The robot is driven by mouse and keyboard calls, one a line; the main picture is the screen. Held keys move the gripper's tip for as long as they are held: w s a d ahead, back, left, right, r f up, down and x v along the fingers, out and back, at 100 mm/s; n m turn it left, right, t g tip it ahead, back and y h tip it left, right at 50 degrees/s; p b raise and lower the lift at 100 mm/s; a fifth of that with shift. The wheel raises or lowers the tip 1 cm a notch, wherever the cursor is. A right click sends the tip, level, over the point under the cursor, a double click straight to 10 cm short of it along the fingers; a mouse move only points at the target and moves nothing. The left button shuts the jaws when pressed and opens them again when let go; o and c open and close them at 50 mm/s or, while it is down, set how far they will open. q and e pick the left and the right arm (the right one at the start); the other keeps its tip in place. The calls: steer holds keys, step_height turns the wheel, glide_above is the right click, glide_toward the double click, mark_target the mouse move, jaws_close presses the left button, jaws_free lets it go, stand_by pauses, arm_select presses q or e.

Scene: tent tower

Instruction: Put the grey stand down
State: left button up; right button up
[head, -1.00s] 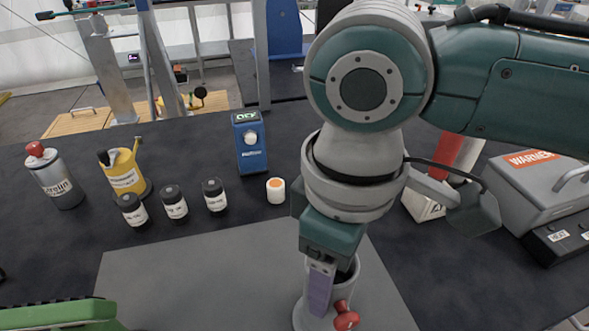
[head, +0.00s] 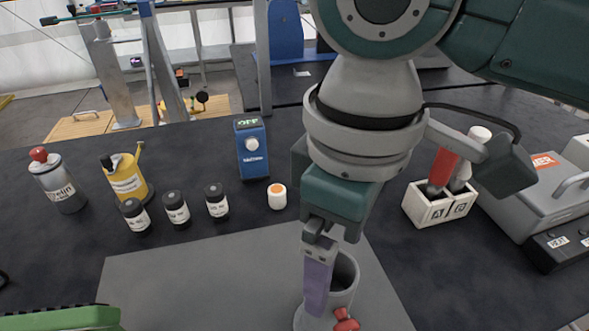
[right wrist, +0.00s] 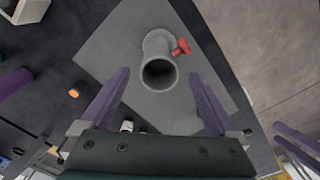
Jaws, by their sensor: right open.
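The grey stand (head: 345,285), a hollow upright cylinder with a red knob (head: 345,321), stands on the grey mat (head: 180,280). In the right wrist view the stand (right wrist: 157,62) shows its round open mouth, with the knob (right wrist: 181,47) on its side. My right gripper (head: 320,295) is open with purple fingers. In the right wrist view its fingers (right wrist: 158,78) lie apart on either side of the stand's mouth, with gaps between. One finger hides part of the stand in the head view. My left gripper (right wrist: 298,147) shows at the wrist view's lower right edge, its fingers apart.
An orange-capped jar (head: 277,196), several dark bottles (head: 176,208) and a blue device (head: 251,150) stand behind the mat. A white holder (head: 440,203) and a grey heater box (head: 540,190) are at right. The mat's left part is clear.

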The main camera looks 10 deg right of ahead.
step_height(320, 180, up, 8)
steer(key=f, duration=0.1)
steer(key=s+a+f+m+t+y, duration=0.2)
steer(key=s+a+f+y, duration=0.2)
steer(key=s+a, duration=0.1)
steer(key=s+d+f+m+h, duration=0.2)
steer(key=s+d, duration=0.1)
steer(key=d, duration=0.4)
steer(key=s+d+f+m+t+h, duration=0.1)
steer(key=s+d+f+m, duration=0.1)
steer(key=d, duration=0.5)
steer(key=shift+s+d+f+m+t+h, duration=0.2)
steer(key=shift+s+m+t+h, duration=0.15)
steer(key=shift+s+m, duration=0.55)
steer(key=shift+s, duration=0.2)
